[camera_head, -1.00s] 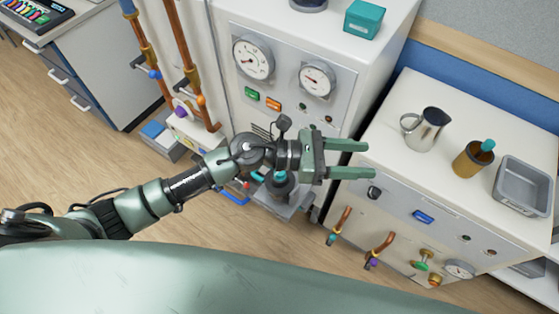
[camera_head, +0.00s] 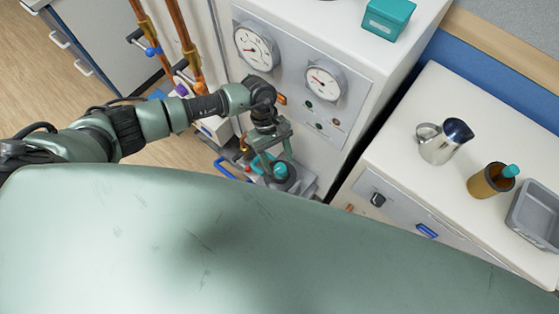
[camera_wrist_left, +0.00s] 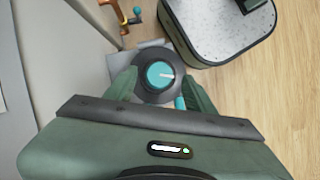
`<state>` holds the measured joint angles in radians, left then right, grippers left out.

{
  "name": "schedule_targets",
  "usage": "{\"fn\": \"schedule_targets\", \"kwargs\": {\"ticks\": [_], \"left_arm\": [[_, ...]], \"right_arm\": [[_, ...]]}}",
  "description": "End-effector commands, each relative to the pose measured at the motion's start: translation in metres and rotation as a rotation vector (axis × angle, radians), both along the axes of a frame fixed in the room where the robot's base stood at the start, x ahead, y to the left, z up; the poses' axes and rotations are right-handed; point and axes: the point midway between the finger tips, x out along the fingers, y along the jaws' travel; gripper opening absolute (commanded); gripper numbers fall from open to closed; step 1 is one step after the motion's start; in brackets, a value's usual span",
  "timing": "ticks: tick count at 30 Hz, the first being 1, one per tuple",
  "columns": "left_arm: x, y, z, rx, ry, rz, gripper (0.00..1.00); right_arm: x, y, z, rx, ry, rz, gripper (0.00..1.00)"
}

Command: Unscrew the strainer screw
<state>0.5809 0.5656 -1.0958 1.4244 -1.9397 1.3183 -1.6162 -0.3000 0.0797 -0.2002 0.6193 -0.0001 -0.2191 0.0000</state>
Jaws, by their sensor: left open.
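What looks like the strainer screw is a teal round cap (camera_wrist_left: 160,74) with a white mark, set in a dark grey round housing (camera_wrist_left: 166,94). In the head view the teal cap (camera_head: 280,170) shows low beside the white cabinet, partly behind my left gripper (camera_head: 275,160). My left gripper points down and is open. In the left wrist view its green fingers (camera_wrist_left: 160,87) stand on either side of the housing, with the cap between them. Whether the fingers touch it I cannot tell. My right gripper is not in view.
The white cabinet (camera_head: 345,150) with gauges rises close to the left arm. Copper pipes (camera_head: 185,45) and a blue handle (camera_head: 224,168) are nearby. A counter (camera_head: 400,120) at right holds a steel jug (camera_head: 443,142), a brown container (camera_head: 488,181) and a grey tray (camera_head: 535,215).

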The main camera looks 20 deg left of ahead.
Motion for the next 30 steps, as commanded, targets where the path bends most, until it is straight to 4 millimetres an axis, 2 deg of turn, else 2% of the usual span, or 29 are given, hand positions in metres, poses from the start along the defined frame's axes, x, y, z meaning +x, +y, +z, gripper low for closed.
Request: {"fn": "schedule_targets", "kwargs": {"ticks": [6,14,20,30], "left_arm": [[-0.005,-0.006,-0.017,-0.001,0.000,0.001,0.54],[-0.005,-0.006,-0.018,-0.002,-0.001,0.001,0.54],[-0.005,-0.006,-0.018,-0.002,0.000,0.002,0.01],[-0.005,-0.005,-0.018,-0.001,0.000,0.046,0.00]], "right_arm": [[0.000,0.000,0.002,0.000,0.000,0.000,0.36],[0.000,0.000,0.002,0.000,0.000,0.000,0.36],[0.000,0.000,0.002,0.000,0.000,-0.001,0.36],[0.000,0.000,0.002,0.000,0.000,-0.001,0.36]]}}
